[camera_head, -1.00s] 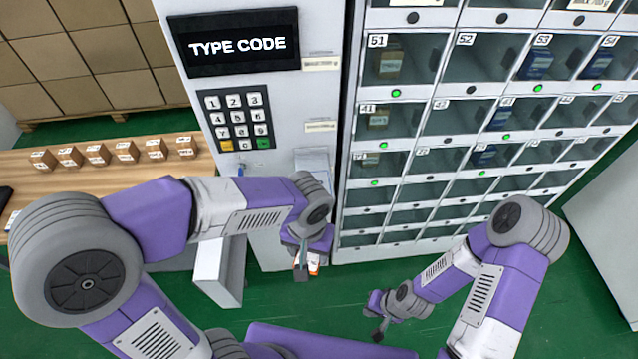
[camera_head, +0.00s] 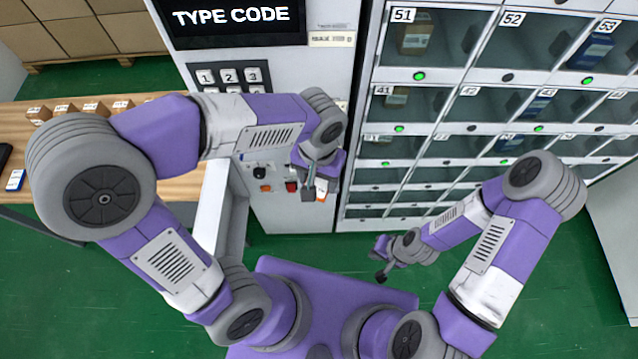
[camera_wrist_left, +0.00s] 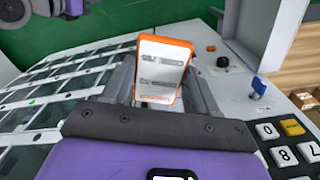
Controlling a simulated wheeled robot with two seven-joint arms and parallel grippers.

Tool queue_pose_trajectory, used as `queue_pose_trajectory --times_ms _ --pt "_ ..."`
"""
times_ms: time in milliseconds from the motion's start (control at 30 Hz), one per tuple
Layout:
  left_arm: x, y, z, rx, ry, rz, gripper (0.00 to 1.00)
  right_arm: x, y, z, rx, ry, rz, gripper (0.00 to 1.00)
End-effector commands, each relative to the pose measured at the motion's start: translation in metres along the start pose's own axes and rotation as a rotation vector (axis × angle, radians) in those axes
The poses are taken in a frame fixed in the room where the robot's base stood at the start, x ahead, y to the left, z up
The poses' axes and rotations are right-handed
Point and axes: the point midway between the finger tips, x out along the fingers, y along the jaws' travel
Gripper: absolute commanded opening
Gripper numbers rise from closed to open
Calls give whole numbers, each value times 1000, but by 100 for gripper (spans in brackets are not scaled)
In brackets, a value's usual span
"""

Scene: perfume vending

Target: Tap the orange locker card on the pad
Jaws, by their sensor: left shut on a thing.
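My left gripper (camera_head: 309,190) is shut on the orange locker card (camera_head: 321,187), in front of the lower part of the machine's front panel. In the left wrist view the card (camera_wrist_left: 162,68) stands up between the fingers, with an orange rim and a white face bearing small print. I cannot tell whether it touches anything. No pad can be clearly picked out. The keypad (camera_head: 229,76) is partly hidden behind my left arm; some keys show in the left wrist view (camera_wrist_left: 286,146). My right gripper (camera_head: 381,265) hangs empty, low in front of the lockers, and its opening is too small to judge.
The locker wall (camera_head: 440,130) stands to the right with several green lights. A black knob (camera_head: 260,172) and a red part (camera_head: 291,185) sit on the panel near my left gripper. A wooden table (camera_head: 60,150) with small boxes is at left. Green floor is clear in front.

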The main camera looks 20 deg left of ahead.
Motion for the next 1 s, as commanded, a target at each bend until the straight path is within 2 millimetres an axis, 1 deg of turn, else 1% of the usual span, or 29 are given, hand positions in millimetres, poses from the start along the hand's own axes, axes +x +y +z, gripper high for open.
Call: queue_pose_trajectory --times_ms 100,533,600,700,800,1000 --pt "4 -6 -14 -3 0 -1 29 1 0 0 0 1 0 0" --pt "18 -25 -59 -1 -1 -1 29 3 1 -1 0 1 0 0" --pt "29 -24 -57 1 -2 0 29 13 5 -1 0 2 0 0" --pt "38 -24 -57 0 -1 -1 29 20 7 -1 0 1 0 0" --pt "43 -24 -57 0 0 0 29 23 9 -1 0 1 0 0" --pt "47 -24 -57 0 1 0 29 26 10 -2 0 1 0 0"
